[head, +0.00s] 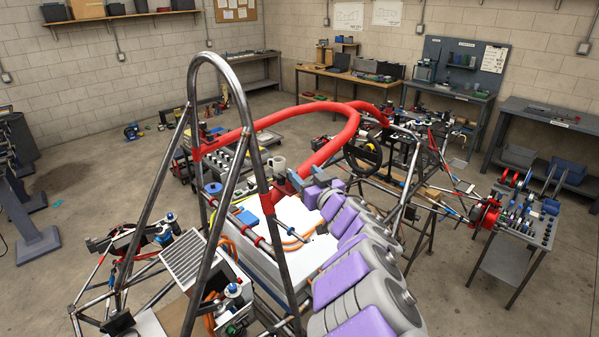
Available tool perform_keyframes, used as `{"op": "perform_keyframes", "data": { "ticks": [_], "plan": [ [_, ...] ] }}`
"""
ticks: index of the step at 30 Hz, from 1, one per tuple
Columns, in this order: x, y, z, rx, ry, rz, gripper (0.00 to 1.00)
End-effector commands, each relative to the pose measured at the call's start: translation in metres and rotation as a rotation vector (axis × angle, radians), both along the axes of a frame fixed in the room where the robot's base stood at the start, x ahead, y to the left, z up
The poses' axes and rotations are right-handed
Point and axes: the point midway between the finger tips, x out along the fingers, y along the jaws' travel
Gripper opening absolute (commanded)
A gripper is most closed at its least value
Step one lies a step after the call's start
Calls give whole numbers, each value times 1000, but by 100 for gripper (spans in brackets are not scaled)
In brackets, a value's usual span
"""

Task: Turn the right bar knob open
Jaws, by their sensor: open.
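A red padded U-shaped bar (338,146) joins the steel hoop of the tube chassis at two red end brackets. The right bracket (281,189) sits on the hoop's right leg; small dark and red parts show on it, and I cannot clearly tell the knob's shape or setting. The left bracket (206,146) is on the far leg. My gripper (309,184), at the end of my purple and grey arm, is just right of the right bracket, close to it. Its jaws are open, small in view and partly hidden by my wrist; I cannot tell whether they touch the knob.
The hoop's steel tubes (262,150) stand left of my gripper. A white panel (317,250) lies below my arm. A black steering wheel (363,153) is behind the bar. A parts cart (512,237) stands at the right; open floor lies left.

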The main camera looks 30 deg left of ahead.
Motion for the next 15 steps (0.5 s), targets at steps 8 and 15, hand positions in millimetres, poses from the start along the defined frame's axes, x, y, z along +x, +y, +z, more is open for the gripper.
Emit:
{"op": "perform_keyframes", "data": {
  "ticks": [8,15],
  "plan": [
    [10,36,-5,-8,0,8,57],
    [13,22,0,0,2,3,57]
  ]
}}
